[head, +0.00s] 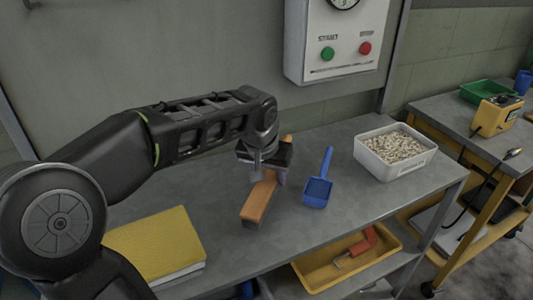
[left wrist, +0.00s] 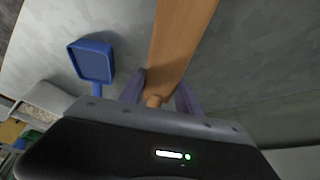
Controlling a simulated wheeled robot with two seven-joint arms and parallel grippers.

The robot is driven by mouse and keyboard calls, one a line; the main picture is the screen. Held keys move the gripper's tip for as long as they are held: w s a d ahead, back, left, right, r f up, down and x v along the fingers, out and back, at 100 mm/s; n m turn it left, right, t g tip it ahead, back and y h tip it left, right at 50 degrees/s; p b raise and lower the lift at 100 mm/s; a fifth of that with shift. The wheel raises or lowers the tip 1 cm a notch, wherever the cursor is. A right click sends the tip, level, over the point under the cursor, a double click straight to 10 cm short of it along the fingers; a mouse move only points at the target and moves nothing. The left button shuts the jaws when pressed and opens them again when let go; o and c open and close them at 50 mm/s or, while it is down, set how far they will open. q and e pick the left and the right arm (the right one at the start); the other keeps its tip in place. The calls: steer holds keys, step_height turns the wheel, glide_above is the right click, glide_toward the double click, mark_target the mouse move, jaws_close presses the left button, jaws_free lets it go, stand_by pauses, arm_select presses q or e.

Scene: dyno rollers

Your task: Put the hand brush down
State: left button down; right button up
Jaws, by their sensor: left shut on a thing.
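The hand brush (head: 260,200) has an orange-brown wooden body with a darker strip along its lower side. My left gripper (head: 266,174) is shut on it near its handle end, over the grey bench. The brush also shows in the left wrist view (left wrist: 182,40), running up between the two fingers (left wrist: 160,92). The head view does not clearly tell whether the brush touches the bench top. My right gripper is not in view.
A blue dustpan (head: 318,188) lies right of the brush on the bench (head: 225,185). A white tub of pale chips (head: 390,168) stands farther right. A yellow folder (head: 155,243) lies at the left front. A yellow tray (head: 335,268) sits on the shelf below.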

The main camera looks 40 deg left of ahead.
arm_select(q)
steer(key=w+a, duration=0.4)
steer(key=w, duration=0.1)
steer(key=shift+w+a+p, duration=0.25)
steer(key=shift+a+p, duration=0.15)
steer(key=shift+w+a, duration=0.15)
steer(key=shift+w+a+f+p, duration=0.15)
steer(key=shift+w+a+f, duration=0.05)
steer(key=shift+w+a, duration=0.4)
steer(key=shift+w+a+f+p, duration=0.15)
steer(key=shift+w+a, duration=0.3)
steer(key=shift+w, duration=0.1)
steer(key=shift+f, duration=0.35)
steer(key=shift+f, duration=0.1)
steer(key=c, duration=0.9)
jaws_free()
steer(key=shift+d, duration=0.1)
steer(key=shift+o, duration=0.2)
